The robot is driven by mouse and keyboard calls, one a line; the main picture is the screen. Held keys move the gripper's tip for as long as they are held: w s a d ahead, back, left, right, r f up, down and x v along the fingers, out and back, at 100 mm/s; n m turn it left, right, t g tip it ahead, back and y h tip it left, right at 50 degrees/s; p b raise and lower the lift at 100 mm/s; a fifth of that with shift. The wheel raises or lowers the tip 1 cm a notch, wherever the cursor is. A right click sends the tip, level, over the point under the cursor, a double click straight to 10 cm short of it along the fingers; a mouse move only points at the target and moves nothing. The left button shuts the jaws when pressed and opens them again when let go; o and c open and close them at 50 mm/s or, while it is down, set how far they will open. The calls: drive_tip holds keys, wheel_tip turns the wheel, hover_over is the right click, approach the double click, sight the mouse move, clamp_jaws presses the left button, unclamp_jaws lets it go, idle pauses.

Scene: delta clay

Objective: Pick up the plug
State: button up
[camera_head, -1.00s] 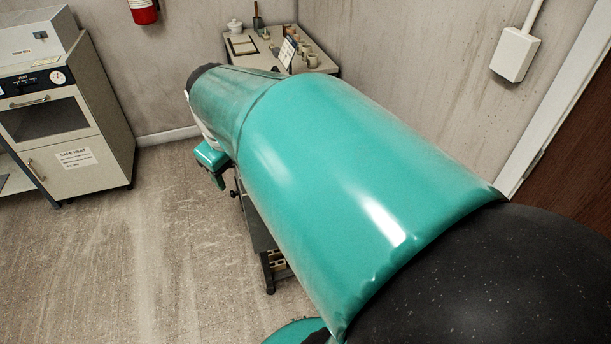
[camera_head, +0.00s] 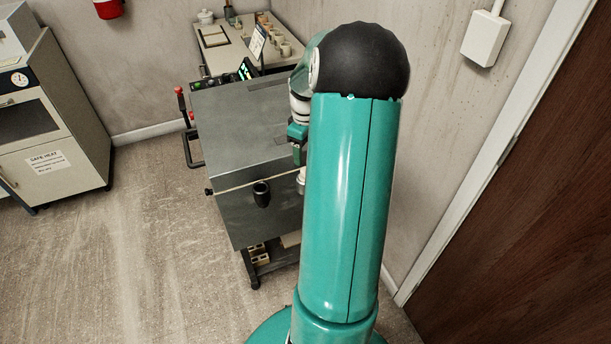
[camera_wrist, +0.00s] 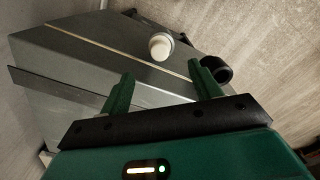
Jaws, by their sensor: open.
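In the head view the black cylinder (camera_head: 261,194) is clear, while the white one (camera_head: 301,181) is mostly behind my arm. My gripper (camera_wrist: 161,73) is open and empty, and apart from both pieces.
A grey bench (camera_head: 235,135) with red-knobbed levers (camera_head: 181,103) at its left fills the middle. A side table with small pots (camera_head: 240,35) stands behind it. A white oven cabinet (camera_head: 45,130) is at left. A brown door (camera_head: 510,190) is close on the right. Floor at left is free.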

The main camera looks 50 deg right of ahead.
wheel_tip(320, 180, down, 10)
drive_tip(key=shift+r, duration=0.2)
drive_tip(key=c, duration=1.1)
